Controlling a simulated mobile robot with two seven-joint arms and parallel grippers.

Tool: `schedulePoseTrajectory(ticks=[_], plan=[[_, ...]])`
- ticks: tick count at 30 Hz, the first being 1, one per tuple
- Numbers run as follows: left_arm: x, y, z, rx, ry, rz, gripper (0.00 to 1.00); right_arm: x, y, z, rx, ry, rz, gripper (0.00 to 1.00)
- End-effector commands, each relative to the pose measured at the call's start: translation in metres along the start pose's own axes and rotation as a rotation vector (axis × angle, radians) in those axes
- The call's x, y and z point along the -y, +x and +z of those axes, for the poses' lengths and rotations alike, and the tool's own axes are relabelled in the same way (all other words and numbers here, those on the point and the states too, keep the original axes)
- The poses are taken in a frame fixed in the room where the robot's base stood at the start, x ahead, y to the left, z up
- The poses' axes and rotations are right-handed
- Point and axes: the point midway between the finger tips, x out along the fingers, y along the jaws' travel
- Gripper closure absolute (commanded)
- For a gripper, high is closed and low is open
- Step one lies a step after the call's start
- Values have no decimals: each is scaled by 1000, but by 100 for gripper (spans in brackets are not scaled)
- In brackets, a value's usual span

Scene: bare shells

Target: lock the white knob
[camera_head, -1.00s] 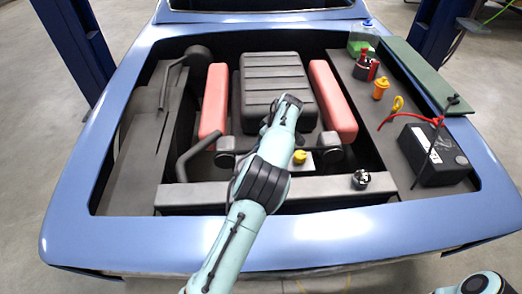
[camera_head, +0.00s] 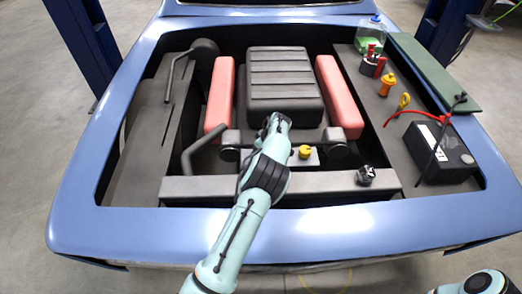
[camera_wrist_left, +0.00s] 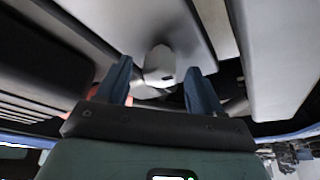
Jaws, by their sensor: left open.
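The white knob (camera_wrist_left: 160,62) shows in the left wrist view as a pale, rounded piece with a small dark mark low on its side. My left gripper (camera_wrist_left: 158,70) is open, with one blue-grey finger on each side of the knob. Gaps show between the knob and both fingers, and I cannot tell how deep it sits between them. In the head view my left arm reaches over the front of the engine bay; its wrist (camera_head: 275,122) hides the fingers and the knob. My right gripper is out of view.
The blue car body (camera_head: 330,220) frames the bay. A black ribbed cover (camera_head: 284,80) lies between two red covers (camera_head: 219,95) (camera_head: 338,95). A yellow cap (camera_head: 305,152) is right of my wrist. The black battery (camera_head: 440,155) and orange cap (camera_head: 386,83) stand on the right shelf.

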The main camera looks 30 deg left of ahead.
Motion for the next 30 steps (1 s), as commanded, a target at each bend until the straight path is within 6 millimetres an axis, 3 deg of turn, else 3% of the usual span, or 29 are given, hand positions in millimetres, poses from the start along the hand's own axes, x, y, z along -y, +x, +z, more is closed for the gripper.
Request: schedulePoseTrajectory(ticks=[2,7,20,30], plan=[[0,0,0,0,0,0,34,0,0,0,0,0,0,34],[0,0,0,0,0,0,89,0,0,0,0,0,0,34],[1,1,1,0,63,26,89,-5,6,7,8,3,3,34],[4,2,1,1,300,127,89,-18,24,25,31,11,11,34]])
